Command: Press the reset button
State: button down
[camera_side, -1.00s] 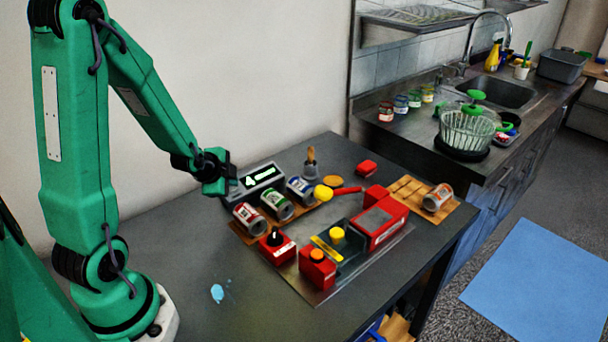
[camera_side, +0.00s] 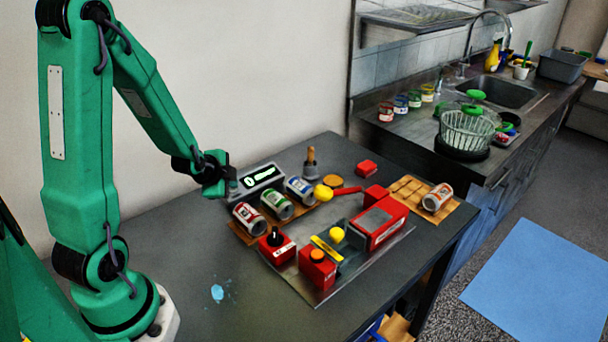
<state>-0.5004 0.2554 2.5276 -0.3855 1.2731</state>
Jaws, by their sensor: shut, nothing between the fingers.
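A red box (camera_side: 317,272) with an orange round button (camera_side: 317,255) on top stands at the front of the metal plate. A yellow round button (camera_side: 336,234) sits just behind it, near a yellow strip. No readable label tells which one is the reset button. A red box with a black knob (camera_side: 274,237) stands to their left. My gripper (camera_side: 231,183) is shut and empty, in the air at the left end of the grey display box (camera_side: 262,178). It is well apart from the buttons, up and to the left of them.
Three cans (camera_side: 275,204) lie on a wooden board between my gripper and the buttons. The table's front left is clear except for a blue stain (camera_side: 217,292).

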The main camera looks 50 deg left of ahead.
dwell(0.5)
jog(key=shift+d+r, duration=0.25)
jog(key=shift+r, duration=0.5)
jog(key=r, duration=0.1)
jog(key=d+r, duration=0.1)
jog(key=r, duration=0.2)
jog(key=shift+d+r, duration=0.3)
jog(key=shift+r, duration=0.1)
jog(key=shift+d+r, duration=0.1)
dwell(0.8)
